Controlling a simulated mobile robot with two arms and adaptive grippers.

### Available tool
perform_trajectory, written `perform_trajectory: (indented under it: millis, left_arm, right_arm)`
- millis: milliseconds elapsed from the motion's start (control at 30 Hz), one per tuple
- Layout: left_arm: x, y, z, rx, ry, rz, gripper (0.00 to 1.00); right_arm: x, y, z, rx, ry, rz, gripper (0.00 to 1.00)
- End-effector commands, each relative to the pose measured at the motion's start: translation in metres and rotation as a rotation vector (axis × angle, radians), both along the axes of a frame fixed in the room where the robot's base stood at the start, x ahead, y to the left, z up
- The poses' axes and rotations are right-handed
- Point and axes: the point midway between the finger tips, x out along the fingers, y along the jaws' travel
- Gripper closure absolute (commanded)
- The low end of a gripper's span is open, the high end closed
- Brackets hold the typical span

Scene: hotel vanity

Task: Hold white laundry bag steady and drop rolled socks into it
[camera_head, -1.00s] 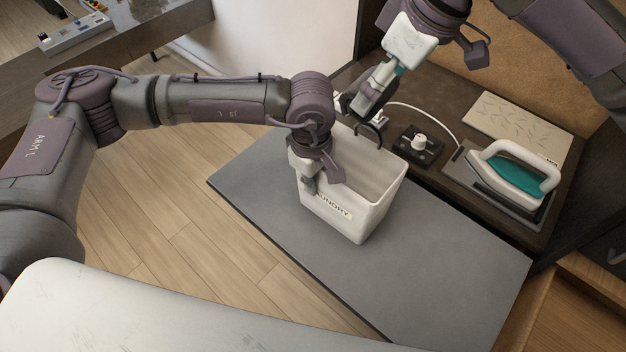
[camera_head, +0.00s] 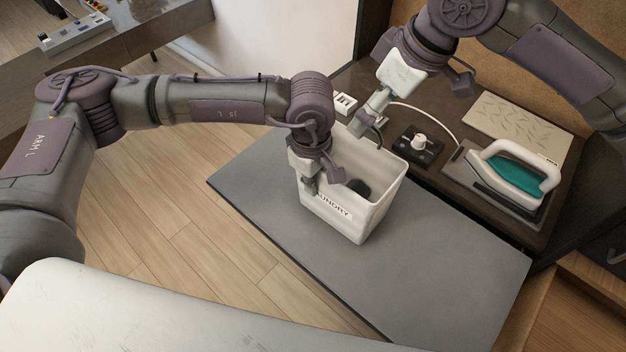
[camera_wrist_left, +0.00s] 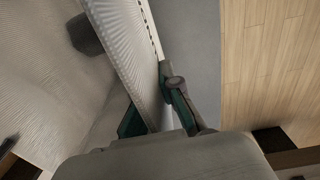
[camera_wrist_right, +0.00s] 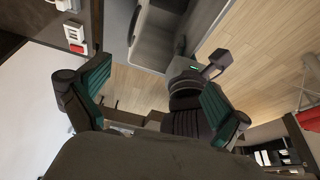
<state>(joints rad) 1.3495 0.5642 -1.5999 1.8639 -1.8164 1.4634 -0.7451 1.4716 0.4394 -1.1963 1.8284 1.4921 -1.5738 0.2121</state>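The white laundry bag (camera_head: 378,215) stands upright and open on the grey mat. My left gripper (camera_head: 312,183) is shut on its near left wall; in the left wrist view the bag wall (camera_wrist_left: 128,50) passes between the fingers. Dark rolled socks (camera_head: 358,187) show inside the bag; a dark roll (camera_wrist_left: 86,34) also shows against the inner wall in the left wrist view. Whether they rest on the bottom I cannot tell. My right gripper (camera_head: 370,130) is over the bag's back edge, open and empty, its fingers apart in the right wrist view (camera_wrist_right: 150,85).
The grey mat (camera_head: 440,280) has free room right of and in front of the bag. On the dark counter behind are a black box with a white knob (camera_head: 419,143), an iron (camera_head: 510,172), a patterned board (camera_head: 520,125) and a white outlet (camera_head: 345,103).

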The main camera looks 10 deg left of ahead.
Motion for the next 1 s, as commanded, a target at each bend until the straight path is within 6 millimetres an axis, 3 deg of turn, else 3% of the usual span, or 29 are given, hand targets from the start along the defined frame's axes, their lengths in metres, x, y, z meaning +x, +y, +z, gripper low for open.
perform_trajectory:
  millis: [267,700,1000]
  left_arm:
    - [0.0,0.0,0.0,0.0,0.0,0.0,1.0]
    - [0.0,0.0,0.0,0.0,-0.001,0.0,1.0]
    - [0.0,0.0,0.0,0.0,0.0,0.0,1.0]
  right_arm:
    - [0.0,-0.002,0.008,0.001,-0.003,-0.001,0.0]
    - [-0.012,-0.029,0.089,0.001,-0.003,-0.001,0.0]
    - [-0.016,-0.037,0.112,0.0,0.001,0.0,0.0]
